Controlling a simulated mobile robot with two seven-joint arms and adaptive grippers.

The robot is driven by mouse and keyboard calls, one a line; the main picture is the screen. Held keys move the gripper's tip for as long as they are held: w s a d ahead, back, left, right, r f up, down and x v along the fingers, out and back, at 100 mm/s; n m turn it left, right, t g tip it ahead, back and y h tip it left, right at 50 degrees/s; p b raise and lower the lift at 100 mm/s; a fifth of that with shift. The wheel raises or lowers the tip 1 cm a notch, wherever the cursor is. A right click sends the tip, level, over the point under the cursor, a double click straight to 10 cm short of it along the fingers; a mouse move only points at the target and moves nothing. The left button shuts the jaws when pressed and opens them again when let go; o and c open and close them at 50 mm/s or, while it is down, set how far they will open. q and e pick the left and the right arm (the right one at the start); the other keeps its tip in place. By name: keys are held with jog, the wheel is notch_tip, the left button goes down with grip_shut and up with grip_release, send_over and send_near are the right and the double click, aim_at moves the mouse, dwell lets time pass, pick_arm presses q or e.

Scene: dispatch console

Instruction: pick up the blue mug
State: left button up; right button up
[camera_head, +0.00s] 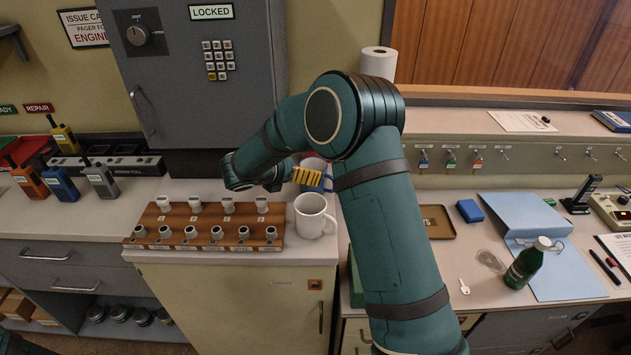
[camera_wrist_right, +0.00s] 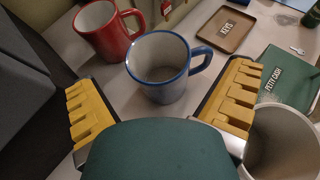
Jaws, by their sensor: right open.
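The blue mug (camera_wrist_right: 164,90) is pale grey-blue with a darker blue rim and handle, and stands upright on the counter. In the head view the blue mug (camera_head: 314,164) is partly hidden behind my gripper fingers and arm. My right gripper (camera_wrist_right: 164,100) is open and empty, its yellow-padded fingers on either side of the view, with the mug ahead between them. In the head view my right gripper (camera_head: 308,178) is just in front of the mug; contact cannot be told. My left gripper is not in view.
A white mug (camera_head: 312,222) stands close by, right of my fingers in the wrist view. A red mug (camera_wrist_right: 103,32) stands behind left of the blue one. A wooden rack (camera_head: 205,237) is at the left. A green petty cash box (camera_wrist_right: 290,80) and keys tray (camera_head: 437,222) lie right.

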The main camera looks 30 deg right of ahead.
aim_at(322, 165)
jog(key=shift+b+x, duration=0.3)
jog(key=shift+x, duration=2.4)
jog(key=shift+w, duration=0.2)
jog(key=c, duration=1.1)
